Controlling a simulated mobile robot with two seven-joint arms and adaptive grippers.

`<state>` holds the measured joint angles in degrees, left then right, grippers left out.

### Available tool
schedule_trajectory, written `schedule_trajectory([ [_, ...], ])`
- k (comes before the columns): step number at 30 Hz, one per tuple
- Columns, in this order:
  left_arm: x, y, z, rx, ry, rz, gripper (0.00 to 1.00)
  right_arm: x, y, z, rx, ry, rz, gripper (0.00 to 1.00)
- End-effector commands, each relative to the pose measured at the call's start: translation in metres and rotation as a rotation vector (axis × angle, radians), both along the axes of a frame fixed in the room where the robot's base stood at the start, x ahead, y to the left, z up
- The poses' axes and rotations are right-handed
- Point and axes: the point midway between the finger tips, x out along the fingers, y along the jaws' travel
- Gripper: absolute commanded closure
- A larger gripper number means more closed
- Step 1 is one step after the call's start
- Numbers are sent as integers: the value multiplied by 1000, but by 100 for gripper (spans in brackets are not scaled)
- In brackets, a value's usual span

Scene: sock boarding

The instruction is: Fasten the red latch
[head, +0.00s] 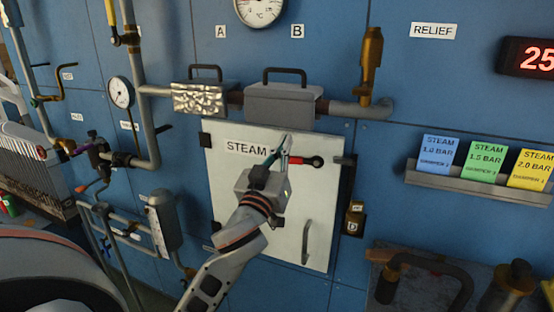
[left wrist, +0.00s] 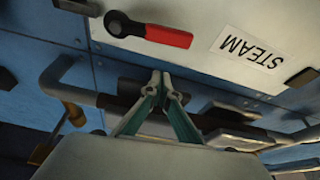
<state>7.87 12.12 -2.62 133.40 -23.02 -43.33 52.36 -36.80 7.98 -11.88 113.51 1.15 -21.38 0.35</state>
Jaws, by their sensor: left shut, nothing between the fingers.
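The red latch (head: 297,160) is a short red handle on a dark pivot, on the white STEAM door (head: 232,185). It lies about level, with its pivot at the right end in the head view. In the left wrist view, which is upside down, the whole red latch (left wrist: 168,37) shows beyond the fingertips. My left gripper (head: 281,148) is in front of the door, overlapping the handle's left end in the head view. In the left wrist view its fingertips (left wrist: 160,78) are together, empty and apart from the latch in the picture.
The door has a grey pull handle (head: 307,242) at lower right and a dark catch (head: 345,160) at its right edge. A pipe with two covered boxes (head: 280,103) runs above the door. A card rack (head: 470,187) is at right. A brass padlock-like part (head: 354,218) hangs beside the door.

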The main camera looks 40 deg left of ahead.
Motion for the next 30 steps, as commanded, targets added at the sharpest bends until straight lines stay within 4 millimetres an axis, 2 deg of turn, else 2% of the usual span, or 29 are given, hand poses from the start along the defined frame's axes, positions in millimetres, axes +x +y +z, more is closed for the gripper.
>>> schedule_trajectory([
  [2, 14, 4, 8, 3, -2, 1, 100, 0, 0, 2, 3, -1, 0, 100],
  [3, 12, 2, -10, 0, 6, 0, 100, -3, 0, -8, 3, 8, -1, 100],
  [4, 12, 1, -16, 0, 7, 0, 100, -4, 0, -10, 1, 9, 0, 100],
  [10, 12, -1, -35, 0, 4, 1, 100, -7, -1, -19, -12, 20, 4, 100],
  [19, 11, -1, -37, -1, 0, 0, 100, 1, -2, -8, -12, -4, 3, 100],
  [30, 14, 2, -38, -18, -4, 1, 100, 2, -3, -11, -13, -1, 2, 100],
])
